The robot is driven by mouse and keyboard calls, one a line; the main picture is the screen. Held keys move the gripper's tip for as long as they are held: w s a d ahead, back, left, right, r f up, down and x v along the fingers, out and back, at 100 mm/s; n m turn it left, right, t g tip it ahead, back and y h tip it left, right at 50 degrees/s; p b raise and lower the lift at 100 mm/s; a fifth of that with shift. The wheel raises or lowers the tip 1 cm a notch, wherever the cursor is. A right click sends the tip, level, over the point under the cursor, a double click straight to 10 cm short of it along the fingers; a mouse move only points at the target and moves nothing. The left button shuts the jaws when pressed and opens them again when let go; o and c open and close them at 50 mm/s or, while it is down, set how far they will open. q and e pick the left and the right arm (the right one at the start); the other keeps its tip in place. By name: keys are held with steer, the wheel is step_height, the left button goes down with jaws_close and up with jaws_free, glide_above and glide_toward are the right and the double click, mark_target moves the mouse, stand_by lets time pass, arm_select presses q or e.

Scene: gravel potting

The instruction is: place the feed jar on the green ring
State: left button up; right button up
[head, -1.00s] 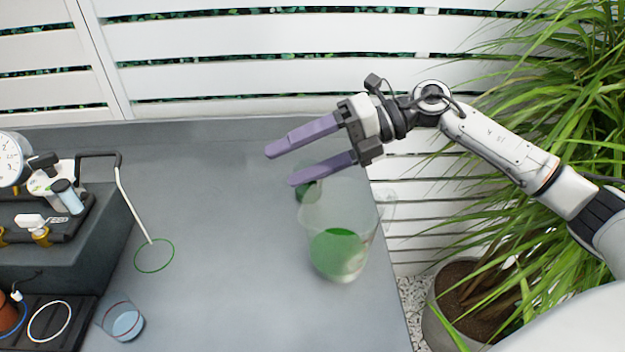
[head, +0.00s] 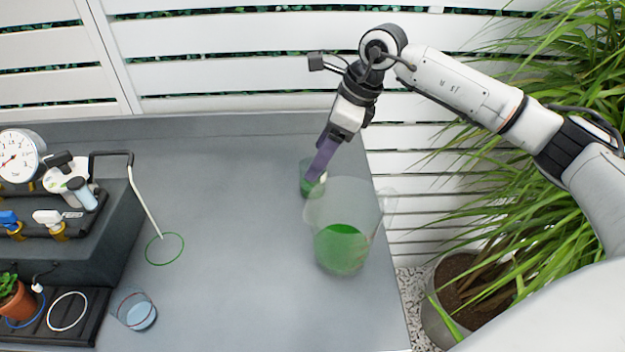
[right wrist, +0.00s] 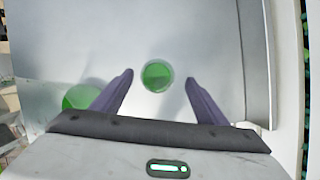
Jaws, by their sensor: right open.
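The feed jar, which I take to be the small clear jar with green contents (head: 306,186), stands upright on the bench behind a large clear jug. In the right wrist view the jar (right wrist: 157,75) shows from above, ahead of and between the fingertips. My right gripper (head: 318,172) points down at the jar with purple fingers. It is open and holds nothing; in the right wrist view its fingertips (right wrist: 159,79) are spread. I cannot tell how far above the jar they are. The green ring (head: 165,249) lies empty on the bench at left. My left gripper is not in view.
The large handled jug with green liquid (head: 341,247) stands just in front of the feed jar, near the bench's right edge. A small glass of bluish liquid (head: 140,315) stands front left. A thin bent tube (head: 145,205) ends near the ring. The middle bench is clear.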

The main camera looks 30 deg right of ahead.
steer(key=x, duration=0.5)
steer(key=shift+s+a+f+p, duration=0.1)
steer(key=shift+s+p, duration=0.15)
steer(key=shift+p, duration=0.15)
steer(key=c, duration=1.3)
steer(key=shift+c, duration=0.4)
steer(key=shift+r, duration=0.3)
